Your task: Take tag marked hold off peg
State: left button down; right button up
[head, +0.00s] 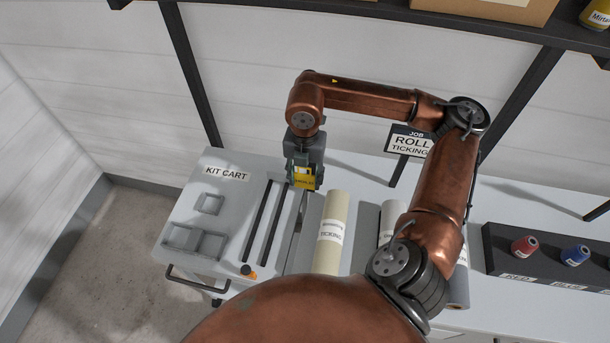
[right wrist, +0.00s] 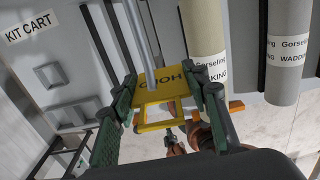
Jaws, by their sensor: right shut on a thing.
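The yellow tag marked HOLD (right wrist: 168,108) is between the green-padded fingers of my right gripper (right wrist: 161,84), its lettering upside down in the right wrist view. The fingers are shut on its sides. A grey rod, seemingly the peg (right wrist: 140,40), runs from the top of that view down to the tag and overlaps it. I cannot tell whether the tag is still around it. In the head view the tag (head: 304,182) shows below my right gripper (head: 303,168), near the kit cart's right edge. My left gripper is not in view.
The kit cart (head: 190,205) has slots and square trays on top. A cream ticking roll (head: 333,235) lies just right of the tag, with more rolls beyond. A job sign (head: 409,141) stands behind, and a dark spool rack (head: 500,262) is at right.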

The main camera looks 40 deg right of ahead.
jog(key=s+a, duration=0.3)
jog(key=a, duration=0.1)
jog(key=shift+s+a, duration=0.4)
dwell(0.9)
